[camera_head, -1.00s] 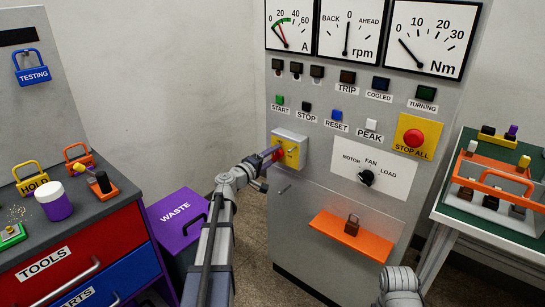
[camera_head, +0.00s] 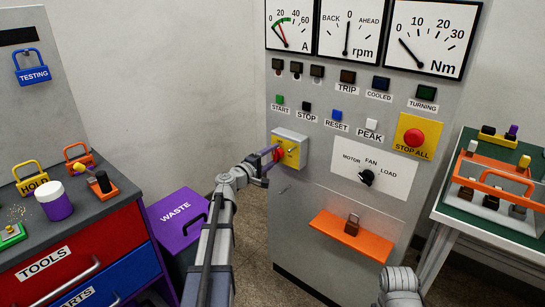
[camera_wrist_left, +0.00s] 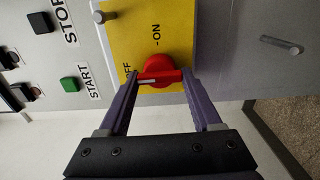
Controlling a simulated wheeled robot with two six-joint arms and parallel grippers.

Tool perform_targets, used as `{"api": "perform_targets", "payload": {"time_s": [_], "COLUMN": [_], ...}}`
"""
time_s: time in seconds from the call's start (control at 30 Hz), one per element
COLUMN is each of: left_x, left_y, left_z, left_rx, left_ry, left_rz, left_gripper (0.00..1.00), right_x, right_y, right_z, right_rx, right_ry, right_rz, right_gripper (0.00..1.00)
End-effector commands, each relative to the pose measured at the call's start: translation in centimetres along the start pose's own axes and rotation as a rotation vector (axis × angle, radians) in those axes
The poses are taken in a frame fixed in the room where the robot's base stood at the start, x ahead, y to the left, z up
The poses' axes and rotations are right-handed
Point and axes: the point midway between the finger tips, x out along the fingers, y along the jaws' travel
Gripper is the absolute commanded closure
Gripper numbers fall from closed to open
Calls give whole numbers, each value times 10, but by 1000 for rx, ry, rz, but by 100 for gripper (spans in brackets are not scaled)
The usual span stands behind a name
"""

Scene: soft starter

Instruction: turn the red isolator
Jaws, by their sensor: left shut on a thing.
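The red isolator (camera_head: 278,154) is a rotary knob on a yellow plate (camera_head: 293,141) at the left of the grey panel. In the left wrist view the red knob (camera_wrist_left: 160,70) has a bar handle lying across the picture, with a white mark at its left end by the partly hidden OFF label. ON is printed above the knob in that view. My left gripper (camera_head: 267,161) is at the knob, its purple fingers shut on the two ends of the bar, as the left wrist view (camera_wrist_left: 160,77) shows. My right gripper is out of view.
An orange shelf (camera_head: 372,244) with a brown padlock (camera_head: 352,225) juts from the panel below right. A selector knob (camera_head: 367,178) and the red STOP ALL button (camera_head: 413,138) are to the right. A purple waste bin (camera_head: 174,222) stands left of the panel.

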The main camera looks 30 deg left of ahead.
Motion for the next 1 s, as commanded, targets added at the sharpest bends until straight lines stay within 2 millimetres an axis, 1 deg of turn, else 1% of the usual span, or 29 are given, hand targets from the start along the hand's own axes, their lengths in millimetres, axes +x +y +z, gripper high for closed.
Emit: {"api": "perform_targets", "payload": {"time_s": [0.07,0.1,0.23,0.47,0.57,0.67,0.8,0.9,1.0], "left_x": [-1,-1,-1,-1,-7,-21,-46,-60,-71], "left_y": [0,0,0,0,0,0,0,0,0], "left_z": [0,0,0,0,0,1,2,1,1], "left_rx": [-2,-2,-1,-1,-1,-1,-1,-1,-1], "left_ry": [1,1,1,0,1,1,2,3,2], "left_rz": [-1,-1,0,0,0,0,0,0,0], "left_gripper": [90,33,19,19,19,19,19,19,19], "right_x": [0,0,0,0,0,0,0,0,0], "right_y": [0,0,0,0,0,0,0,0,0], "right_z": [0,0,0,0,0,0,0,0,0], "right_rx": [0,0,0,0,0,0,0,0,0], "right_ry": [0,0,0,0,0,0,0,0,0], "right_rz": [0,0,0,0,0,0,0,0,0], "right_gripper": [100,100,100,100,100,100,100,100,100]}}
